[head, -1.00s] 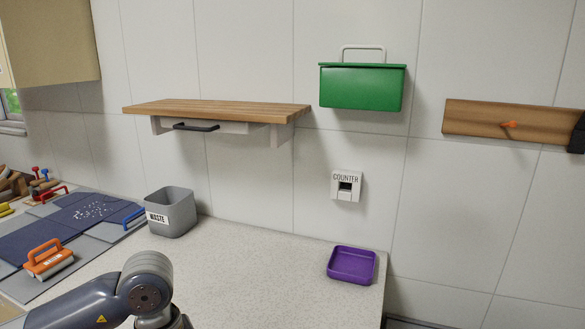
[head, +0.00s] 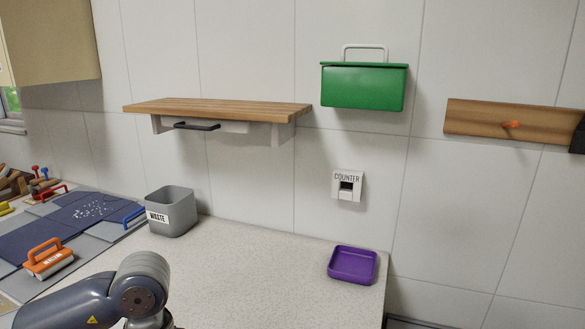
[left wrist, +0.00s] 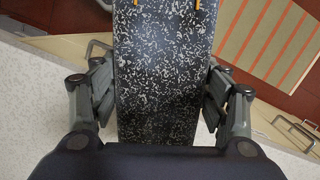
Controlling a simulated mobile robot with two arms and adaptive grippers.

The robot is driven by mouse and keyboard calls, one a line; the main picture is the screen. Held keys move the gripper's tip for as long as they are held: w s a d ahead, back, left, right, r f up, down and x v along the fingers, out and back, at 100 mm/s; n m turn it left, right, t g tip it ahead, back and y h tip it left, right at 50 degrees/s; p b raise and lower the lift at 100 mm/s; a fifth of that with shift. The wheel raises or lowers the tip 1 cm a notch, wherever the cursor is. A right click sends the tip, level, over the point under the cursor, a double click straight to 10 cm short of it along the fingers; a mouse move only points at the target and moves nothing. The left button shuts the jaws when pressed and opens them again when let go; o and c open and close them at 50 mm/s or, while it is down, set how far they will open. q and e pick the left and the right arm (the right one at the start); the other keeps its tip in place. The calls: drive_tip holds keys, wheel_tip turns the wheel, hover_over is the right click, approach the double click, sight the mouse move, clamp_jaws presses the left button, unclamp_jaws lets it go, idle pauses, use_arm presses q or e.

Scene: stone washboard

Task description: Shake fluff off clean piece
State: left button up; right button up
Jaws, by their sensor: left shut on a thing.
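My left gripper (left wrist: 160,90) is shut on a long dark piece (left wrist: 163,45) covered in white flecks. The left wrist view shows one finger against each long side of it. Orange bits touch its far end at the top edge of that view. Whether the flecks are fluff or a printed pattern I cannot tell. In the head view only my left arm shows, at bottom left; the gripper and piece are out of that picture. A blue mat (head: 40,236) at left carries a patch of white bits (head: 90,209). My right gripper is not in view.
A grey waste bin (head: 170,212) stands at the back of the pale counter (head: 260,270). A purple tray (head: 352,264) sits near its right end. An orange-handled block (head: 48,260) rests at left. A wooden shelf (head: 215,108) and green box (head: 363,86) are on the wall.

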use_arm(q)
wheel_tip(320, 180, up, 8)
drive_tip(key=shift+w+d+r, duration=0.1)
drive_tip(key=shift+d, duration=0.05)
wheel_tip(320, 180, down, 9)
drive_tip(key=shift+f, duration=0.2)
drive_tip(key=shift+d+r, duration=0.1)
drive_tip(key=shift+r, duration=0.05)
